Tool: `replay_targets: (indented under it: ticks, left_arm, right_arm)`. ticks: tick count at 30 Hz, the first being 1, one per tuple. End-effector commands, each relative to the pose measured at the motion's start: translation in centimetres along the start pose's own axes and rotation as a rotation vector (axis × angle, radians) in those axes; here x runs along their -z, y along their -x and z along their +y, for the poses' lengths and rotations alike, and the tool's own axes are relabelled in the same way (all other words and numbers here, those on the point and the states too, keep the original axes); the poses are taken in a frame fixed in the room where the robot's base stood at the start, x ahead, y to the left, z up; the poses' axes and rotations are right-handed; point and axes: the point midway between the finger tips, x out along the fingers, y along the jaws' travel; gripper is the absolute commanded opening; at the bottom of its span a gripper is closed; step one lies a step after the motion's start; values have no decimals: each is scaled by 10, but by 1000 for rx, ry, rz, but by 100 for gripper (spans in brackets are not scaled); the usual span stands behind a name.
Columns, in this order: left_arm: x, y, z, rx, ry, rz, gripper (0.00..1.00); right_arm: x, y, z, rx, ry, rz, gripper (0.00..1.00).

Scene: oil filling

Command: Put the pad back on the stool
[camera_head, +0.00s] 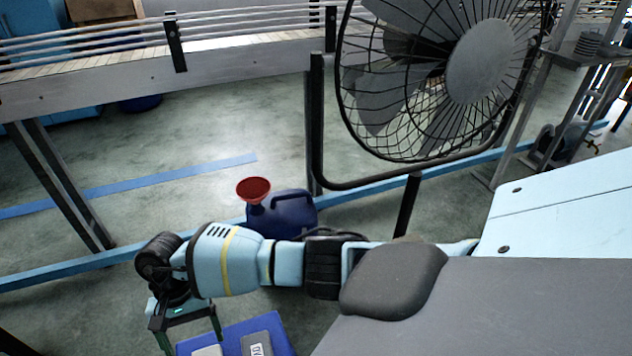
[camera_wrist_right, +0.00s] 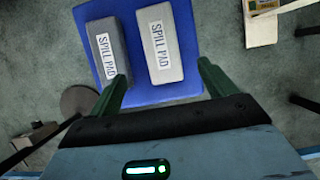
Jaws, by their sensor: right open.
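A blue stool top (camera_head: 276,324) shows at the bottom of the head view and fills the upper middle of the right wrist view (camera_wrist_right: 190,18). Two pads labelled "SPILL PAD" lie side by side on it: a dark grey one (camera_wrist_right: 105,50) and a light grey one (camera_wrist_right: 160,50). In the head view the dark pad (camera_head: 257,344) and light pad (camera_head: 207,351) are cut off by the lower edge. My right gripper (camera_wrist_right: 162,72) is open and empty, pointing down over the stool, fingers spread around the near end of the pads. My left gripper is out of view.
A dark blue oil can (camera_head: 285,212) with a red funnel (camera_head: 253,189) stands on the floor beyond my forearm. A big fan (camera_head: 440,75) and a conveyor frame (camera_head: 130,75) stand behind. A round dark base (camera_wrist_right: 80,101) is left of the stool.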

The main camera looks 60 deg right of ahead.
Motion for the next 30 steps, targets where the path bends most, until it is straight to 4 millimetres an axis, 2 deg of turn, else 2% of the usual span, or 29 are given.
replay_targets:
  ticks: [2, 5, 8, 12, 15, 19, 21, 24, 26, 30]
  left_arm:
    - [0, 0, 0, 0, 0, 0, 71]
    - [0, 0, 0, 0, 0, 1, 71]
    - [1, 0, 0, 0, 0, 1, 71]
    - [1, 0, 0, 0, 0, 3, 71]
    - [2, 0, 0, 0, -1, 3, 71]
    - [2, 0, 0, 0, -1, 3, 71]
    - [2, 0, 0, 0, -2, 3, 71]
    - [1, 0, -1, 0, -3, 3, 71]
    - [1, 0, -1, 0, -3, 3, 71]
    - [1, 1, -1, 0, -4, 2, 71]
  right_arm:
    - [-2, -2, -1, 5, -2, -6, 83]
    - [-15, -16, -7, 52, -26, -53, 83]
    - [-46, -43, -20, 162, -100, -170, 83]
    - [-106, -75, -45, 371, -308, -440, 83]
    - [-144, -82, -58, 497, -501, -660, 83]
    - [-178, -78, -66, 619, -791, -965, 83]
    - [-188, -72, -66, 664, -961, -1135, 83]
    - [-192, -65, -58, 703, -1219, -1381, 83]
    - [-190, -62, -49, 711, -1380, -1532, 83]
    - [-177, -62, -17, 689, -1763, -1886, 83]
